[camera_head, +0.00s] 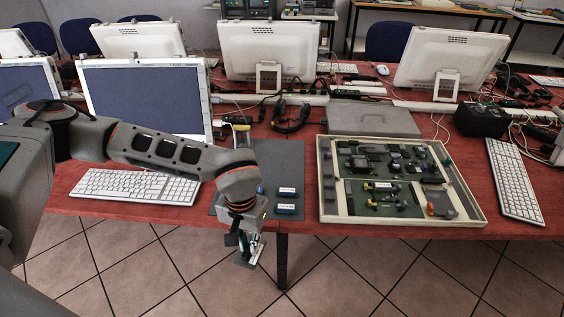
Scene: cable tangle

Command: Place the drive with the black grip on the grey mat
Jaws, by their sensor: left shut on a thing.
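The grey mat (287,158) lies on the red table, left of the tray. Two small blue drives with pale labels, a rear one (286,192) and a front one (287,208), lie on its front part. Another blue piece (260,190) shows beside my arm. My left gripper (250,252) hangs at the table's front edge, below the mat in the picture, with floor behind it. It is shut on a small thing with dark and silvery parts. The fingers partly hide that thing, and I cannot tell whether it has a black grip. My right gripper is out of view.
A pale-rimmed tray (324,180) with circuit boards and small parts stands right of the mat. White keyboards lie at left (135,187) and right (514,180). A grey flat box (373,120) and headphones (290,122) lie behind. The mat's rear is clear.

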